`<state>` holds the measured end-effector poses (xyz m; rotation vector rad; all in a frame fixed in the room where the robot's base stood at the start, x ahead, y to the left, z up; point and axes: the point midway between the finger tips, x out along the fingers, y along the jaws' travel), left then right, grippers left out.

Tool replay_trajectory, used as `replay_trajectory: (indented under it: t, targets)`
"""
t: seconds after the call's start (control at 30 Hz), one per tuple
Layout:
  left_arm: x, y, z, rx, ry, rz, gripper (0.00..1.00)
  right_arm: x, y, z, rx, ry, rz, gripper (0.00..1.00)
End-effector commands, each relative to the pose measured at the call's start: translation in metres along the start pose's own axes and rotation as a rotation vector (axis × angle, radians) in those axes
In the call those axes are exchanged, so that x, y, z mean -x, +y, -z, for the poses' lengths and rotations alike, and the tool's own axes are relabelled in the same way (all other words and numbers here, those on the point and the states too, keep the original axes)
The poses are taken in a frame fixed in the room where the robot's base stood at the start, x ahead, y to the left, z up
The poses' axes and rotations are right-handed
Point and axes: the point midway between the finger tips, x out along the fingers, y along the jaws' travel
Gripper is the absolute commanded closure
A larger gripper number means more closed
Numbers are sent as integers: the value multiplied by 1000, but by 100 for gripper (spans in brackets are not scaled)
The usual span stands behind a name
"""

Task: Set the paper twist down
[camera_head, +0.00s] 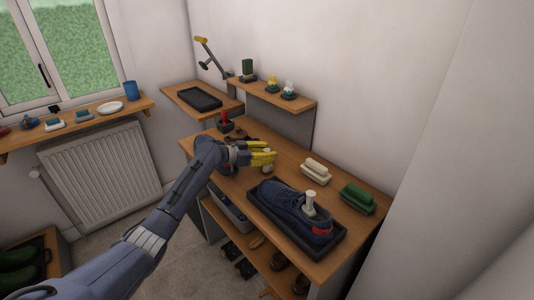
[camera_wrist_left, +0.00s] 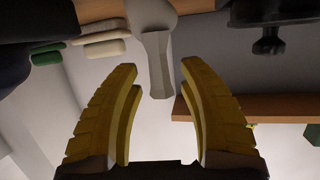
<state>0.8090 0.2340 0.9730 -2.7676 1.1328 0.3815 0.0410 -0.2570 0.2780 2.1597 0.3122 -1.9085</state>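My left gripper (camera_head: 263,158) is over the middle of the bench, its yellow fingers apart. A pale twist-shaped piece (camera_wrist_left: 157,65), likely the paper twist, shows between and beyond the fingertips in the left wrist view (camera_wrist_left: 159,68), with a narrow stem and a wider end towards the bench. Gaps show on both sides of the stem. In the head view, a bit of it (camera_head: 267,169) shows under the fingers. A similar white piece (camera_head: 310,203) stands up from the dark blue shoe (camera_head: 288,207). My right gripper is not in view.
The shoe lies in a black tray (camera_head: 264,226) at the bench front. A cream brush (camera_head: 314,172) and a green brush (camera_head: 357,198) lie to the right. A red-handled item (camera_head: 225,121) stands behind. A small raised shelf (camera_head: 300,102) holds several items.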

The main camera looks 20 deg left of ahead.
Motion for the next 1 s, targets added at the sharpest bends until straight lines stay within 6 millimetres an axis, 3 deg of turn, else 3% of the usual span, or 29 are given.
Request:
replay_trajectory:
  t: [0.23,0.33,0.8,1.0]
  targets:
    - [1,0,4,-2,1,0,59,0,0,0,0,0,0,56]
    - [10,-1,2,-2,-1,2,59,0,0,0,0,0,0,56]
    - [88,-1,2,-2,-2,1,59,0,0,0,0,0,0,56]
    - [110,0,2,-1,0,1,59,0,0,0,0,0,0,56]
